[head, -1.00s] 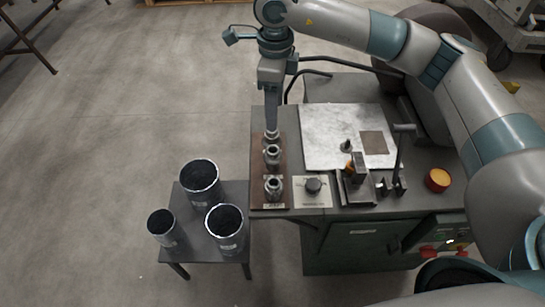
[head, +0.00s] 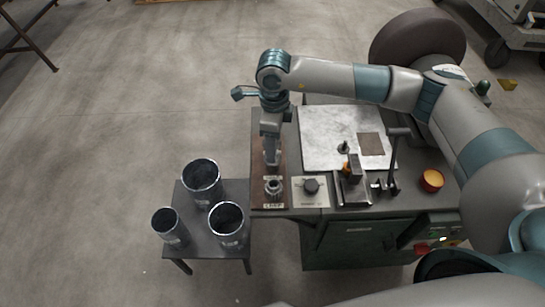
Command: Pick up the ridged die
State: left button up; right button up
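A brown wooden board (head: 257,150) lies along the left edge of the machine table and bears small metal dies. The front die (head: 273,188) stands upright near the board's front end, and its rim looks ridged. My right gripper (head: 270,158) points down over the middle of the board, just behind the front die and apart from it. It covers the place of the middle die, so I cannot tell whether its fingers are open or shut on it. The far die is hidden too. My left gripper is out of view.
A white plate (head: 318,130) with a dark square lies on the table. Several dark cylinders (head: 202,180) stand on a low stool (head: 240,192) at left.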

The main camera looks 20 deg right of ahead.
aim_at(271, 167)
jog(key=shift+f, duration=0.2)
jog(key=shift+a+f+p, duration=0.15)
jog(key=shift+f+p, duration=0.65)
jog(key=shift+p, duration=0.1)
notch_tip(271, 167, down, 2)
jog(key=shift+f+p, duration=0.1)
jog(key=shift+p, duration=0.4)
jog(key=shift+f, duration=0.7)
jog(key=shift+w, duration=0.1)
grip_shut()
